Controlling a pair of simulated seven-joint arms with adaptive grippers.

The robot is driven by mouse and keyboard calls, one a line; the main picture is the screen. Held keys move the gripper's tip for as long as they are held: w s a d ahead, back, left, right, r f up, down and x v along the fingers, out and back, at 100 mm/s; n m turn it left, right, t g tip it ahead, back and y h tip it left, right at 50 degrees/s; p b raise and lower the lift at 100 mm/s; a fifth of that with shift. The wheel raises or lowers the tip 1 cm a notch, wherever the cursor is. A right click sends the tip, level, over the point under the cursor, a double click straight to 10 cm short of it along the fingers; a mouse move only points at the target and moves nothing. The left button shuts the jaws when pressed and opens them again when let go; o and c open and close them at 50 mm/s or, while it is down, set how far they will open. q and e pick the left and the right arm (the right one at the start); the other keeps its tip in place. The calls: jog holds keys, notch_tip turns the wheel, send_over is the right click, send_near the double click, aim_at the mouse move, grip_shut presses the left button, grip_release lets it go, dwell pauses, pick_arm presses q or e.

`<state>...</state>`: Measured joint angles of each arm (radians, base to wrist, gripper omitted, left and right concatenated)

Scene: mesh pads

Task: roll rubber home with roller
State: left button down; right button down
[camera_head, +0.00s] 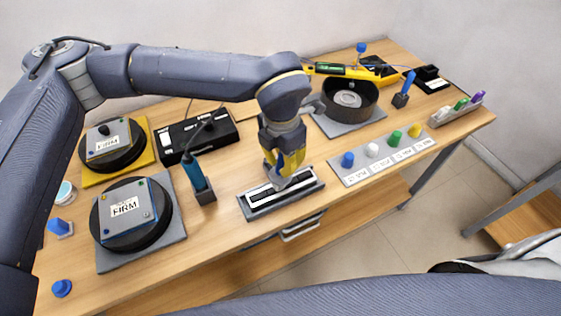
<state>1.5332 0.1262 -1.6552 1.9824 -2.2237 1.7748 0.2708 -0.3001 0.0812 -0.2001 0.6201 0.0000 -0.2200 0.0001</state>
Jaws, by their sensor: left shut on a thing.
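My left gripper (281,180) points down over a dark tray (247,210) near the front edge of the table. A long white strip with dark lines (265,199) lies in the tray. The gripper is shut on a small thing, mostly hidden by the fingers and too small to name. Its tips are at or just above the strip; I cannot tell if they touch it. No roller can be clearly made out. My right gripper is not in view.
Left of the tray, a blue-handled tool (193,170) stands in a black holder. Two round dark pads marked FIRM (130,213) (110,145) sit further left. A grey board with coloured knobs (380,162) lies right. A black round pot (349,101) stands behind.

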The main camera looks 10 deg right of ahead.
pick_arm(q)
jog(key=shift+w+d+r, duration=0.1)
jog(key=shift+w+d, duration=0.1)
jog(key=shift+d, duration=0.65)
jog(key=shift+w+d, duration=0.15)
jog(key=shift+d, duration=0.35)
jog(key=shift+w+d, duration=0.15)
jog(key=shift+d, duration=0.35)
jog(key=shift+w+d+f, duration=0.1)
jog(key=shift+w+d, duration=0.05)
jog(key=shift+d, duration=0.4)
jog(key=shift+w+d+f, duration=0.1)
jog(key=shift+w+d, duration=0.05)
jog(key=shift+d, duration=0.45)
jog(key=shift+w+d+f, duration=0.1)
jog(key=shift+w+d, duration=0.1)
jog(key=shift+d, duration=0.6)
notch_tip(320, 180, up, 7)
